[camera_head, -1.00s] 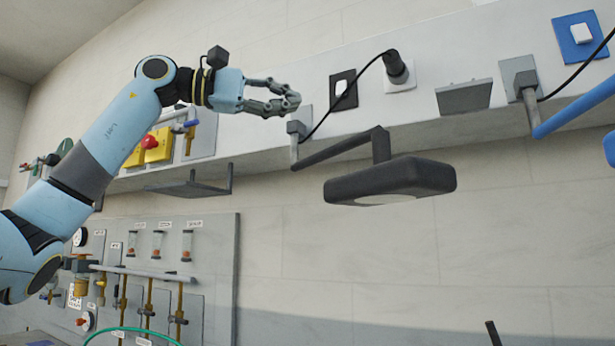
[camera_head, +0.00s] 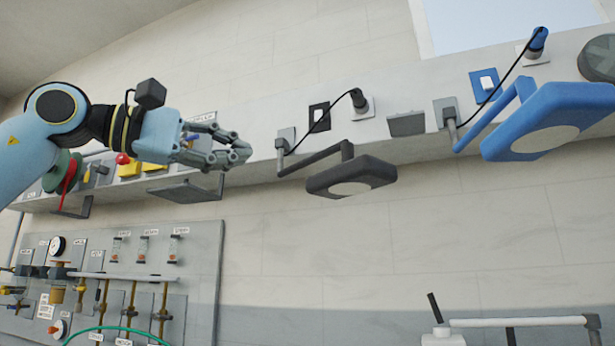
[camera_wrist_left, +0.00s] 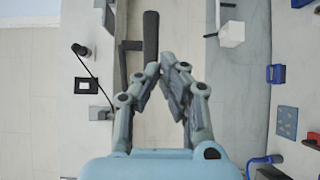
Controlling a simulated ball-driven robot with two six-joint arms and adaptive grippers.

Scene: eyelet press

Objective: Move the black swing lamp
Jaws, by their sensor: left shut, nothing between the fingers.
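The black swing lamp (camera_head: 352,177) hangs from a bent dark arm on a grey wall bracket (camera_head: 285,137). Its flat head has a pale round disc underneath. A black cable runs from the bracket to a black plug (camera_head: 358,98). My left gripper (camera_head: 244,152) is to the left of the bracket, apart from the lamp in the head view, with its fingers shut and empty. In the left wrist view the fingertips (camera_wrist_left: 167,66) point toward the lamp, seen edge-on as a dark bar (camera_wrist_left: 150,36). My right gripper is not in view.
A blue swing lamp (camera_head: 550,120) is mounted on the right of the same pale wall ledge. A dark grey shelf-like panel (camera_head: 185,191) hangs below my left gripper. A board with gauges and pipes (camera_head: 200,240) is at the lower left. The wall below the black lamp is clear.

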